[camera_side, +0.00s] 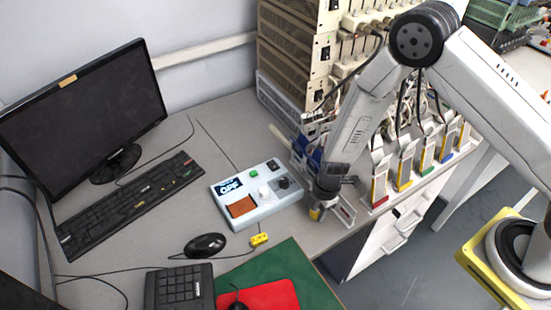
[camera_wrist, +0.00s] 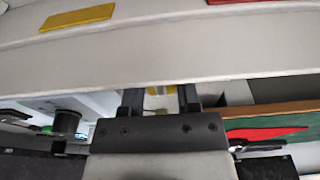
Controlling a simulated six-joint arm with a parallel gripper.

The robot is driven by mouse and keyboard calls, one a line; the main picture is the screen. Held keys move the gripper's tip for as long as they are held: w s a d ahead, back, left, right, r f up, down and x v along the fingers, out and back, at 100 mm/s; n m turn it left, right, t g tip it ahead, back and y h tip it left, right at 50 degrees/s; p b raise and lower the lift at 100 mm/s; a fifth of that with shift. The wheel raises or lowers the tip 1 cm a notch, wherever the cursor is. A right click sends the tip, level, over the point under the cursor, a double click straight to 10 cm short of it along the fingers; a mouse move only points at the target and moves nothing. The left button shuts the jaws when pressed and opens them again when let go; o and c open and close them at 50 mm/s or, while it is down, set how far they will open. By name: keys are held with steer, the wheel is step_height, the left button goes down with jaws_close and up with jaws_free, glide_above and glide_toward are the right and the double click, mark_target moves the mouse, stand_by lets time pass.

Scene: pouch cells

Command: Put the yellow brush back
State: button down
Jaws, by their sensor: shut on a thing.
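My gripper (camera_side: 322,208) points down at the front edge of the desk, just right of the white control box. It is shut on a small yellow thing (camera_side: 315,214), which I take to be the yellow brush; only a little of it shows below the jaws. In the wrist view, my gripper (camera_wrist: 160,100) has yellow (camera_wrist: 154,91) between its two dark fingers. The brush's full shape and its bristles are hidden, and I cannot tell whether it touches the desk.
The control box (camera_side: 256,194) stands left of my gripper, and a grey metal bracket (camera_side: 344,212) close right. Several pouch cells with coloured ends (camera_side: 403,173) line the desk edge further right. A mouse (camera_side: 205,245), keyboard (camera_side: 130,205), small yellow item (camera_side: 259,240) and green mat (camera_side: 290,262) lie left and in front.

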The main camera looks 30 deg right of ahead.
steer(key=shift+f, duration=0.2)
steer(key=shift+c, duration=1.7)
jaws_free()
steer(key=shift+r, duration=0.2)
step_height(320, 180, up, 12)
steer(key=d, duration=0.1)
steer(key=shift+d, duration=0.4)
